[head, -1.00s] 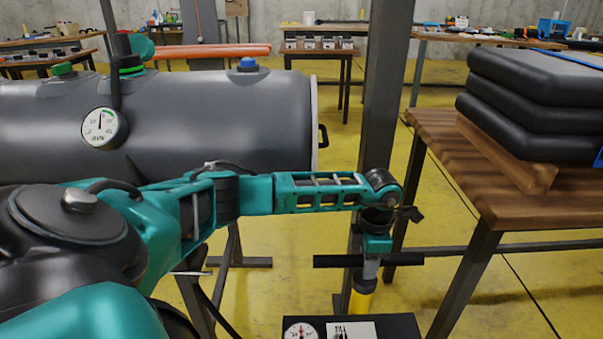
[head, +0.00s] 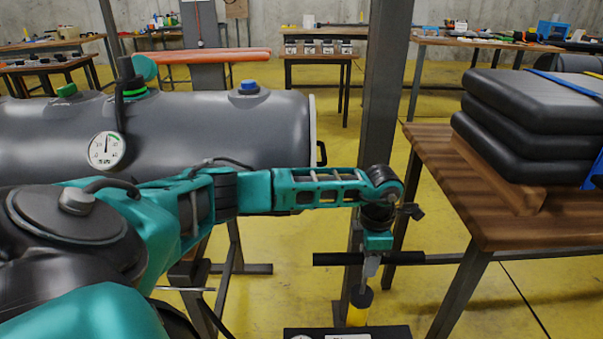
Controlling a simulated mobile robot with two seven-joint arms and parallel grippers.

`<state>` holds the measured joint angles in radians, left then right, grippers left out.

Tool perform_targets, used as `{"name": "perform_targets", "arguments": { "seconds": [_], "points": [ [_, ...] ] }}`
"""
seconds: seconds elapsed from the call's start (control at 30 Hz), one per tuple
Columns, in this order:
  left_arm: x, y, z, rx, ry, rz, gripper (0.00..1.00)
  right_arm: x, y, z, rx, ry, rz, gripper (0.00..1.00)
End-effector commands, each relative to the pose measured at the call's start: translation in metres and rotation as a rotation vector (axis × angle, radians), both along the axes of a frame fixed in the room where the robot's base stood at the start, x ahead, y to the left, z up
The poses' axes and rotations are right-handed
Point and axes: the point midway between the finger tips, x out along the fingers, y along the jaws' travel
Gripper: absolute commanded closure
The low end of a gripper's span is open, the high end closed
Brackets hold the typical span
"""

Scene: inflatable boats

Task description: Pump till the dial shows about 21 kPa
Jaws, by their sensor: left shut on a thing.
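My left gripper (head: 377,243) points down and is shut on the black crossbar handle (head: 335,260) of a hand pump. Below the handle a grey rod runs into the pump's yellow cylinder (head: 358,307), which stands upright on a dark base (head: 375,334) at the bottom edge. The round white dial (head: 106,150) hangs at the front of the big grey inflatable tube (head: 225,128) on the left. Its needle points about straight up; the numbers are too small to read surely. Only the top of another dial on the pump base shows. My right gripper is not in view.
A dark post (head: 385,90) stands right behind the pump. At right, a wooden table (head: 430,165) carries stacked black inflatable pads (head: 530,125). The tube has a blue valve cap (head: 248,87) and a green one (head: 66,90). Yellow floor shows between tube and table.

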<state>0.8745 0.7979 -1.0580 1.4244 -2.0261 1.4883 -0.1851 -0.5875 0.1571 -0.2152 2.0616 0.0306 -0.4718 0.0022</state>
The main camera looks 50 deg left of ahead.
Motion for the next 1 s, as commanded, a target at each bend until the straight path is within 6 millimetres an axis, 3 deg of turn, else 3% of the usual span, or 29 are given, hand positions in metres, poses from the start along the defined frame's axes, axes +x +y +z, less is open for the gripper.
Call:
{"name": "perform_targets", "arguments": {
  "seconds": [0.03,0.53,0.8,1.0],
  "points": [
    [0.002,0.000,0.023,-0.004,-0.006,0.001,1.00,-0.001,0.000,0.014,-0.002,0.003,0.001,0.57],
    [0.004,0.001,0.104,-0.003,-0.013,0.002,1.00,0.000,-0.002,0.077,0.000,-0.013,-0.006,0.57],
    [0.005,0.001,0.147,-0.003,-0.014,0.002,1.00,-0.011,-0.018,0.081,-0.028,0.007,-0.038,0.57],
    [0.004,0.002,0.166,-0.001,-0.014,0.003,1.00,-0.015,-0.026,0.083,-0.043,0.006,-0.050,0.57]
  ]
}}
